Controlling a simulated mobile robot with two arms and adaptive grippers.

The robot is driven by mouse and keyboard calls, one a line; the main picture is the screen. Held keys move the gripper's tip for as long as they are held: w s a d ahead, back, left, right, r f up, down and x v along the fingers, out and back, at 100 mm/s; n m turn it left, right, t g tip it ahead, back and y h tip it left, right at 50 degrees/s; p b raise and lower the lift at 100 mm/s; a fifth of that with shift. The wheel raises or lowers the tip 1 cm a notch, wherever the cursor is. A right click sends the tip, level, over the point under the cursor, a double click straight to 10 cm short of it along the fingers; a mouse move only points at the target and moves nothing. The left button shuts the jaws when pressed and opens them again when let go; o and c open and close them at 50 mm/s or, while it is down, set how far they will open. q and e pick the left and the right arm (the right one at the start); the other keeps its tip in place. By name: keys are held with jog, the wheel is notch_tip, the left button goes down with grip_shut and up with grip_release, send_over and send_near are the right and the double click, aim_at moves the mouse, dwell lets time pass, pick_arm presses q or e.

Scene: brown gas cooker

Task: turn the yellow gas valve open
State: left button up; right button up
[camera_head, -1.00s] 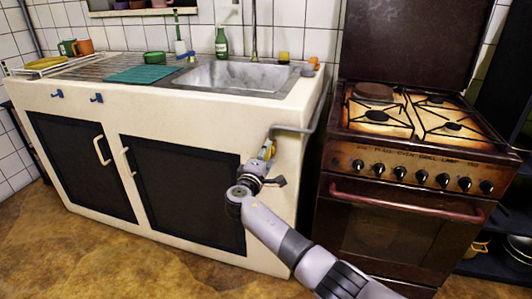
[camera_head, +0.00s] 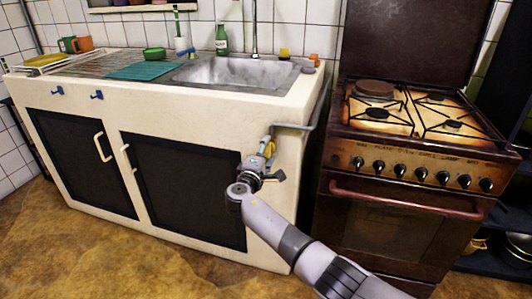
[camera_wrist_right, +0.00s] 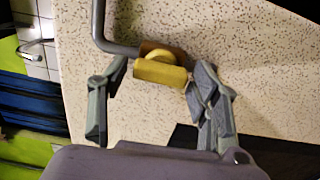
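The yellow gas valve (camera_wrist_right: 160,72) sits on a grey pipe with a brownish fitting, against the speckled pale side of the sink cabinet. In the head view the valve (camera_head: 270,149) is a small yellow patch at the cabinet's right side, partly covered by my right gripper (camera_head: 264,157). In the right wrist view my right gripper (camera_wrist_right: 161,80) is open, with one finger on each side of the yellow handle. The left finger stands clear of it; the right finger is close to its right end, and I cannot tell whether they touch. My left gripper is not in view.
The grey pipe (camera_head: 296,126) bends from the valve toward the gap beside the brown gas cooker (camera_head: 420,165). The cooker stands close to the right of my arm. The sink cabinet (camera_head: 282,214) is directly behind the gripper.

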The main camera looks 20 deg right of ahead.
jog(key=shift+o, duration=0.5)
jog(key=shift+s, duration=0.1)
jog(key=shift+s+a, duration=0.25)
jog(key=v, duration=1.1)
